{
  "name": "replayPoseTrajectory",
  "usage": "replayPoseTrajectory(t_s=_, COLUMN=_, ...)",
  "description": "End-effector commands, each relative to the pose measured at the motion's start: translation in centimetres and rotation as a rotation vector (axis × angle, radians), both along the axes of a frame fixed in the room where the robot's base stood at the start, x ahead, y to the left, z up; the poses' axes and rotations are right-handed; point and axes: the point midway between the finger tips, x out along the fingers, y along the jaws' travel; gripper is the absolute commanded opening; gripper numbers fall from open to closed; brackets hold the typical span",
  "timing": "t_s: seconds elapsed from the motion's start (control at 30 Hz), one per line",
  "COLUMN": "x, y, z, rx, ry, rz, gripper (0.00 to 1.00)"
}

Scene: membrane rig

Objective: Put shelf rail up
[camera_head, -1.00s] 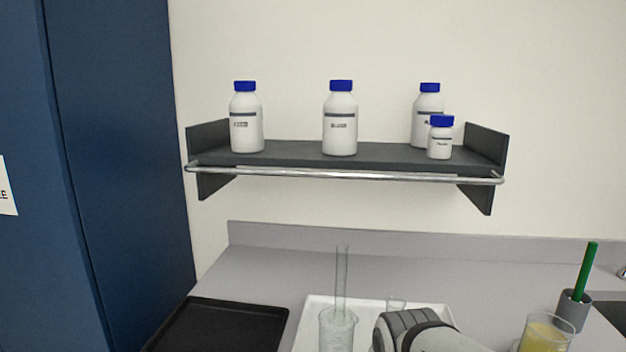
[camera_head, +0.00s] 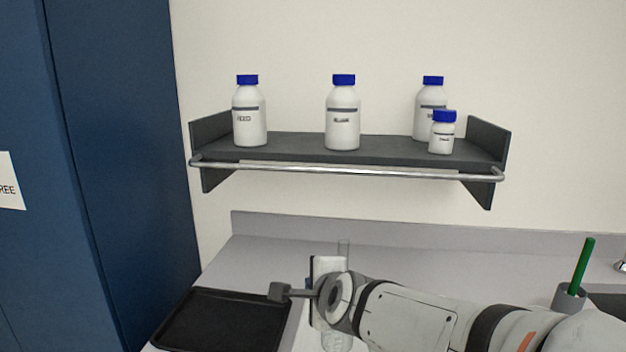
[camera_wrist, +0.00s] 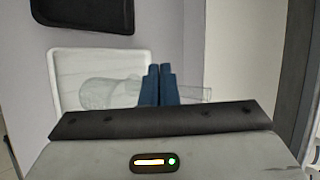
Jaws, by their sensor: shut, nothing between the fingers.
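The shelf rail (camera_head: 345,169) is a thin silver bar along the front of the dark grey wall shelf (camera_head: 300,148). It runs level, just below the shelf board's front edge, with its bent ends at the two side brackets. My gripper (camera_wrist: 158,72) shows its blue fingers together and empty in the wrist view. In the head view my wrist hangs over the counter, below the shelf and well apart from the rail, and the fingertips are hard to make out. The rail is not in the wrist view.
Several white bottles with blue caps, one the feed bottle (camera_head: 249,115), stand on the shelf. Below are a black tray (camera_head: 215,335), a white tray (camera_wrist: 75,65) with glassware, and a grey cup (camera_head: 568,298) holding a green stick. A blue cabinet (camera_head: 120,150) stands left.

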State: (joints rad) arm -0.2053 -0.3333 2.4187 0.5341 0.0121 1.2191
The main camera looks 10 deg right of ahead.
Motion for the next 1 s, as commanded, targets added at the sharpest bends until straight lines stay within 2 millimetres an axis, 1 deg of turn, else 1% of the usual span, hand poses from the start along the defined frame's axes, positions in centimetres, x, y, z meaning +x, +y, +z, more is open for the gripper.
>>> replayPoseTrajectory(t_s=0.03, x=0.8, y=0.2, z=1.3, rx=0.098, ry=-0.030, rz=-0.070, gripper=0.00)
replayPoseTrajectory(t_s=0.2, x=3.0, y=-0.1, z=5.2, rx=0.483, ry=-0.143, rz=-0.329, gripper=0.00)
replayPoseTrajectory(t_s=0.4, x=4.3, y=-1.4, z=8.9, rx=0.924, ry=-0.279, rz=-0.585, gripper=0.00)
replayPoseTrajectory(t_s=0.5, x=4.5, y=-2.1, z=10.1, rx=1.102, ry=-0.341, rz=-0.676, gripper=0.00)
replayPoseTrajectory(t_s=0.6, x=4.5, y=-2.8, z=10.9, rx=1.234, ry=-0.391, rz=-0.739, gripper=0.00)
replayPoseTrajectory(t_s=0.7, x=4.4, y=-3.2, z=11.3, rx=1.315, ry=-0.424, rz=-0.776, gripper=0.00)
replayPoseTrajectory(t_s=0.83, x=4.4, y=-3.4, z=11.5, rx=1.361, ry=-0.442, rz=-0.795, gripper=0.00)
replayPoseTrajectory(t_s=1.0, x=4.4, y=-3.5, z=11.5, rx=1.364, ry=-0.442, rz=-0.796, gripper=0.00)
